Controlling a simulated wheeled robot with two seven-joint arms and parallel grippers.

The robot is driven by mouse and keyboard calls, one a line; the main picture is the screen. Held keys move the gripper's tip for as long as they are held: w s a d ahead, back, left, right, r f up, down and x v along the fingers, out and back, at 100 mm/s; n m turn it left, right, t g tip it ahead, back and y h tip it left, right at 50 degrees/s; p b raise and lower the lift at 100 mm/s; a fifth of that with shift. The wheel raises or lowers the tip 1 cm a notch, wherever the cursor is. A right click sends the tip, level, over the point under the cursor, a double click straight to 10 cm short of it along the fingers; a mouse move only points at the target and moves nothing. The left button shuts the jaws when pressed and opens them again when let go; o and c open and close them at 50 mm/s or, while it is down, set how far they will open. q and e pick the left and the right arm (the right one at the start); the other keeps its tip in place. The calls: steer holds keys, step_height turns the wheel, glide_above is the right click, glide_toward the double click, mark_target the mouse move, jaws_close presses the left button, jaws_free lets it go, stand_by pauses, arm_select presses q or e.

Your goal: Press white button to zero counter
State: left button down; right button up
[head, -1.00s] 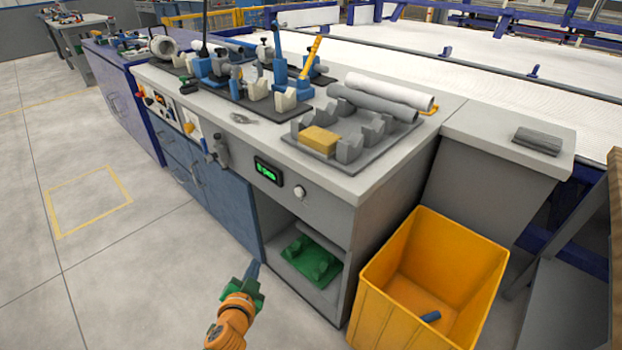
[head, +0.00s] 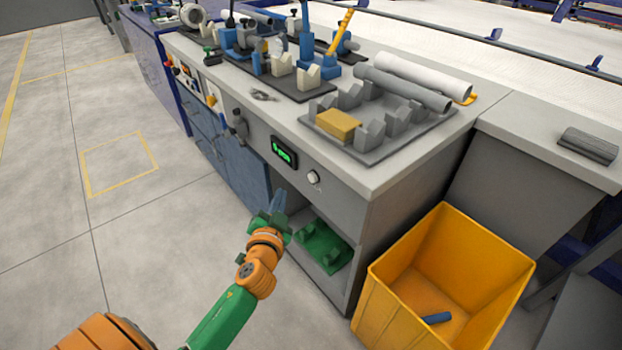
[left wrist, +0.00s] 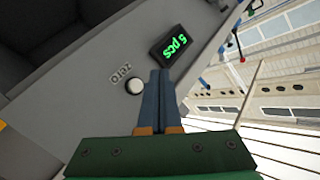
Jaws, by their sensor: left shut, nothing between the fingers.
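The white button (head: 313,177) is a small round knob on the grey front panel of the workbench. In the left wrist view the white button (left wrist: 134,87) sits left of my fingertips, under the word "zero". The counter (head: 284,152) is a black box with a green display, left of and above the button; in the left wrist view the counter (left wrist: 172,42) reads "5 pcs". My left gripper (head: 279,200) is shut and empty, in front of the cabinet, below and left of the button. Its shut fingers (left wrist: 158,74) appear apart from the button. My right gripper is out of view.
A yellow bin (head: 447,275) with a blue piece inside stands right of the cabinet. The open shelf holds a green fixture (head: 322,247). The worktop (head: 293,117) above carries a grey rack (head: 395,138) with pipes and a yellow block. The floor to the left is clear.

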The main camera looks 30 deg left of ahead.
mark_target(313, 177)
arm_select(q)
steer(key=shift+w+d+b, duration=0.2)
steer(key=shift+w+d, duration=0.2)
steer(key=shift+w, duration=0.5)
steer(key=shift+w+d+b, duration=0.25)
steer(key=shift+w+d, duration=0.1)
steer(key=shift+w, duration=0.6)
steer(key=shift+w+d+b, duration=0.2)
steer(key=shift+w+d, duration=0.2)
steer(key=shift+w, duration=0.5)
steer(key=shift+w, duration=0.1)
steer(key=shift+w+d, duration=0.15)
steer(key=shift+w, duration=0.1)
steer(key=shift+w+d+b, duration=0.2)
steer(key=shift+w+b, duration=0.15)
steer(key=shift+w, duration=0.05)
stand_by(0.3)
stand_by(0.4)
steer(key=shift+s+a+p, duration=0.35)
steer(key=shift+s, duration=0.4)
